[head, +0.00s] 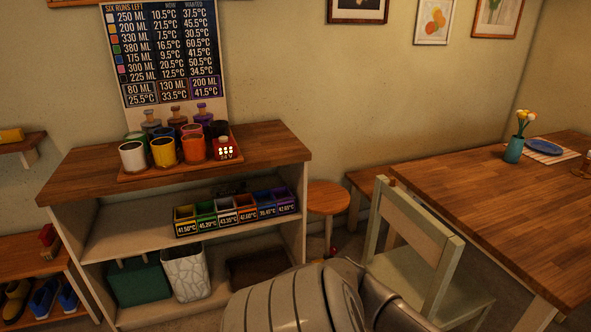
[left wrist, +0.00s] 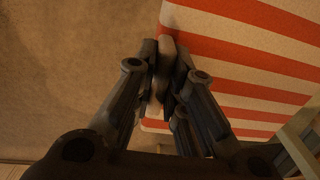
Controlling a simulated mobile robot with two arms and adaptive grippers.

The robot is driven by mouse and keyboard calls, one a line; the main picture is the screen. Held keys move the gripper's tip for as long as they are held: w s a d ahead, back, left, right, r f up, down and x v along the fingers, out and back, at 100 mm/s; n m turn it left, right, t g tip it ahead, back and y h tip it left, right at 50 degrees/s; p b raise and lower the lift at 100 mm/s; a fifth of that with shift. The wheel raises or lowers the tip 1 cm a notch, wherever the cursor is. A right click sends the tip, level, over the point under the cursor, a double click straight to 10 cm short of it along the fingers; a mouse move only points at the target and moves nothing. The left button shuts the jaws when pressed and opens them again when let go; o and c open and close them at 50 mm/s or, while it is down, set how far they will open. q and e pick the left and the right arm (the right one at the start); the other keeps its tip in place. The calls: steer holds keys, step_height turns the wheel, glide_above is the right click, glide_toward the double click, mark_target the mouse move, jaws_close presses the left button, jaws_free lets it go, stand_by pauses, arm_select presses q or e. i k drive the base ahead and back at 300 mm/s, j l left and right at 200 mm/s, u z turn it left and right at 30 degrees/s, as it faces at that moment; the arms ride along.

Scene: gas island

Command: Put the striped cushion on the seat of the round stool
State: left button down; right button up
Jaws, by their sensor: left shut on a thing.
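The striped cushion (left wrist: 245,70), with orange-red and white stripes, fills the right part of the left wrist view. My left gripper (left wrist: 164,72) is shut on its left edge in that view. The cushion does not show in the head view, where a link of my arm covers the bottom middle. The round stool (head: 328,198) has a brown wooden seat and stands between the shelf unit and the pale chair in the head view. Its visible seat top is bare. My right gripper is in neither view.
A shelf unit (head: 85,190) with cups, small coloured bins and baskets stands left of the stool. A pale wooden chair (head: 418,235) and a wooden table (head: 480,190) stand to the right. A low bench (head: 362,186) is beside the stool by the wall.

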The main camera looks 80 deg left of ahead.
mark_target(331, 204)
steer(key=j+u, duration=0.25)
steer(key=u, duration=0.15)
steer(key=j+u, duration=0.2)
steer(key=u, duration=0.25)
steer(key=j+u, duration=0.2)
steer(key=u, duration=0.2)
steer(key=i, duration=0.05)
